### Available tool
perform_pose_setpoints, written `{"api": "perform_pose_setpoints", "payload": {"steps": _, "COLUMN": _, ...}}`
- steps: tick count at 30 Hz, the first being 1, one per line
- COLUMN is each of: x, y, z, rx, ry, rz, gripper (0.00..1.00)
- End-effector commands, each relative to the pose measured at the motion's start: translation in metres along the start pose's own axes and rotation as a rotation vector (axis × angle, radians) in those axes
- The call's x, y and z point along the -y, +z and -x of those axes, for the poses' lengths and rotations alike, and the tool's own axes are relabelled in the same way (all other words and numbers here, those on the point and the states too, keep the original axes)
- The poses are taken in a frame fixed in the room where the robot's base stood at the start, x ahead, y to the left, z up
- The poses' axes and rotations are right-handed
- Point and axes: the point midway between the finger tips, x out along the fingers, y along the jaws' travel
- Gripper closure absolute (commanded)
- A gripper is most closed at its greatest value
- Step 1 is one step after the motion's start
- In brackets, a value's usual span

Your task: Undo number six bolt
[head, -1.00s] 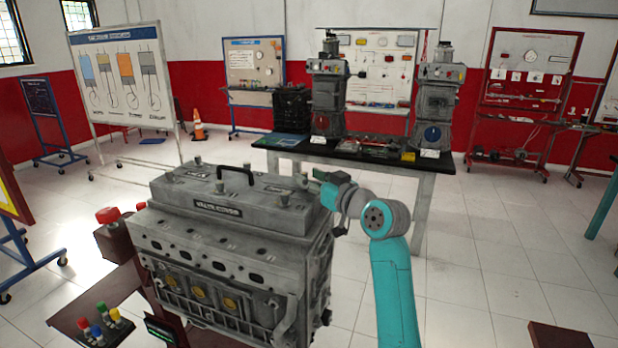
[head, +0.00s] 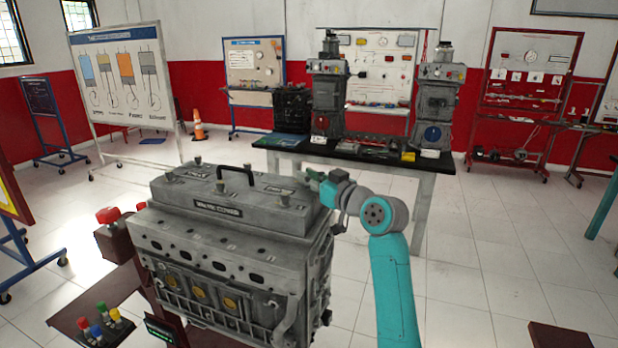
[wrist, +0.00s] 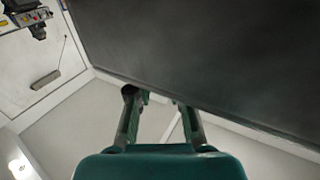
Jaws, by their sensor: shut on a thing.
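The grey engine (head: 215,262) stands in front of me in the head view, with the valve cover (head: 262,184) on top. Bolt heads stand up from the cover, such as a front right bolt (head: 284,199) and a front middle bolt (head: 220,186). My gripper (head: 311,176) is at the cover's back right corner and points left. In the wrist view its two fingers (wrist: 157,98) reach the edge of a broad dark surface, with a gap between them. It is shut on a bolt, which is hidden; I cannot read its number.
A black handle (head: 237,172) rises from the cover's middle. Behind the engine, a dark-topped bench (head: 375,158) carries two engine trainers. A small panel with coloured knobs (head: 98,325) is at the front left. The floor right of my arm is mostly open.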

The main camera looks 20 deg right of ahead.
Motion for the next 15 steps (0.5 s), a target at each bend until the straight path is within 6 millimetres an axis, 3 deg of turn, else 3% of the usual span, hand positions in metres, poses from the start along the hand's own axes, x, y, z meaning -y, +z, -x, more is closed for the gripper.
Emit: {"api": "perform_pose_setpoints", "payload": {"steps": 15, "x": -0.0102, "y": -0.0003, "z": -0.0014, "rx": 0.001, "ry": -0.368, "rz": -0.003, "gripper": 1.00}}
